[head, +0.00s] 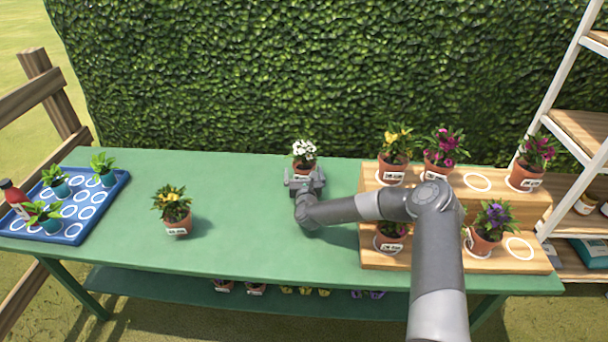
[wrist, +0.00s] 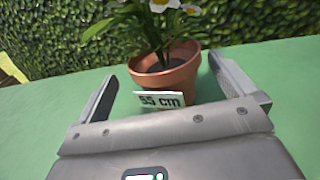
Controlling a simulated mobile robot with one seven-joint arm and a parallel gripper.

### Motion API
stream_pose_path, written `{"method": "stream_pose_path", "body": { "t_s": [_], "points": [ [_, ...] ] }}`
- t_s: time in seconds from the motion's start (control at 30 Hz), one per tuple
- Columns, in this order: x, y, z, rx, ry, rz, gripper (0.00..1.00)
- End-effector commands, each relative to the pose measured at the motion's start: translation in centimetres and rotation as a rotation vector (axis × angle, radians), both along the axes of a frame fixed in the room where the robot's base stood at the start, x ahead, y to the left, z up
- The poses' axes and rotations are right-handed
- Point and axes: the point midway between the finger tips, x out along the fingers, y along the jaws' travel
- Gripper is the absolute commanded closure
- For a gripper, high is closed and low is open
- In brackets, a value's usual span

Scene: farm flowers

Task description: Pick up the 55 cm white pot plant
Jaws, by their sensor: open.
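The white pot plant (head: 304,152) stands upright on the green table near the back edge, left of the wooden stand. In the wrist view its terracotta pot (wrist: 165,80) carries a label reading 55 cm, with white flowers and leaves above. My gripper (head: 305,176) is low over the table at the near side of this pot. In the wrist view my gripper (wrist: 168,82) is open, with one finger on each side of the pot. Gaps show between the fingers and the pot. The tops of the flowers are cut off in the wrist view.
A yellow-flowered pot (head: 174,210) stands alone on the table to the left. A blue tray (head: 75,229) with small seedlings is at the far left. A wooden stepped stand (head: 455,258) with several potted flowers is at the right. A hedge (head: 300,70) rises behind the table.

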Motion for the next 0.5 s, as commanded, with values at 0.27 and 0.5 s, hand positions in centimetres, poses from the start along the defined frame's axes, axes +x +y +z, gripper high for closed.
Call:
{"method": "stream_pose_path", "body": {
  "t_s": [0.27, 0.5],
  "points": [
    [3.6, 0.1, -0.2, -0.002, -0.002, -0.001, 0.00],
    [4.6, 0.2, -0.2, -0.002, 0.000, 0.000, 0.00]
  ]
}}
